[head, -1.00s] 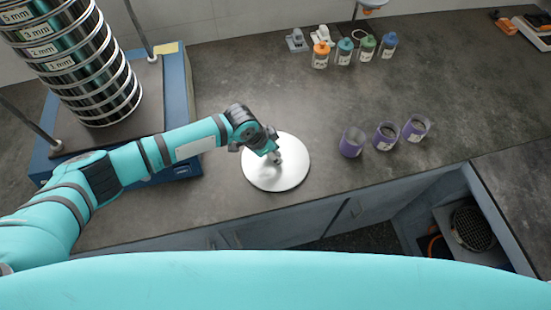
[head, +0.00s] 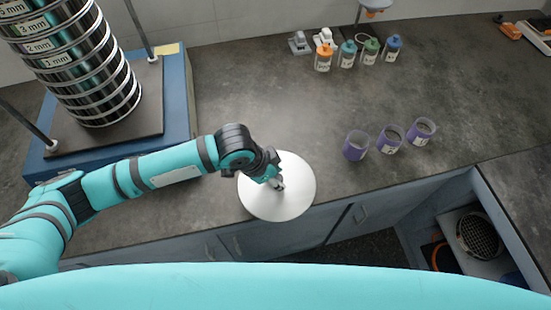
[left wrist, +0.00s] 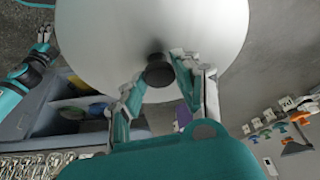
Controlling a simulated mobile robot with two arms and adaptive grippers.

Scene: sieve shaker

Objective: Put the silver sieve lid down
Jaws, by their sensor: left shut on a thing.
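The silver sieve lid (head: 262,203) is a round, shiny disc in the head view, overlapping the counter's front edge in the picture. My left gripper (head: 278,184) is over its middle. In the left wrist view the lid (left wrist: 210,28) fills the upper middle, and my left gripper (left wrist: 160,80) is shut on its dark knob (left wrist: 158,72). The lid seems held above the counter, but the exact gap cannot be told. My right gripper (left wrist: 42,38) shows small at the left of the left wrist view; its fingers are too small to read.
A sieve stack (head: 85,75) stands on the blue shaker (head: 176,95) at left. Three purple-banded cups (head: 390,139) stand right of the lid. Several capped bottles (head: 347,55) stand at the back. The dark counter (head: 250,100) is clear behind the lid.

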